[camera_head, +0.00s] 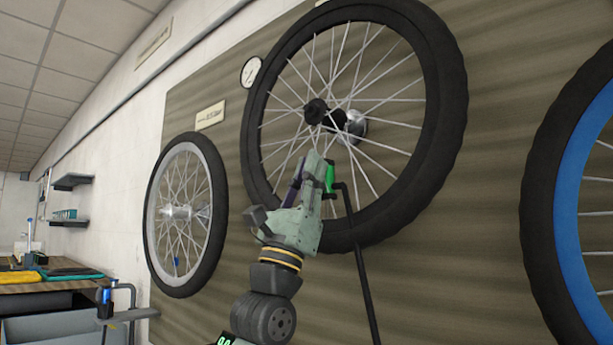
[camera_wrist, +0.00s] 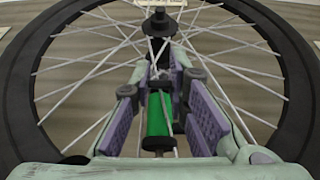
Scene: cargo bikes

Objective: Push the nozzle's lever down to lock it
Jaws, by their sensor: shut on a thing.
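The green nozzle (camera_head: 330,178) is in front of the spokes of the large black-tyred wheel (camera_head: 446,75), below its hub, with a black hose (camera_head: 362,270) running down from it. My gripper (camera_head: 316,168) reaches up to it from below. In the wrist view the nozzle's green body (camera_wrist: 157,115) lies between the purple pads of my gripper (camera_wrist: 160,84), which is shut on it. The dark hub (camera_wrist: 158,24) stands beyond the fingertips. I cannot make out the lever or its position. The nozzle's far end and its contact with a valve are hidden.
A smaller wheel (camera_head: 212,240) hangs to the left and a blue-rimmed wheel (camera_head: 570,190) to the right on the wooden panel (camera_head: 430,285). A round gauge (camera_head: 250,72) is at the upper left. A workbench (camera_head: 50,275) stands far left. The hose hangs right of my arm.

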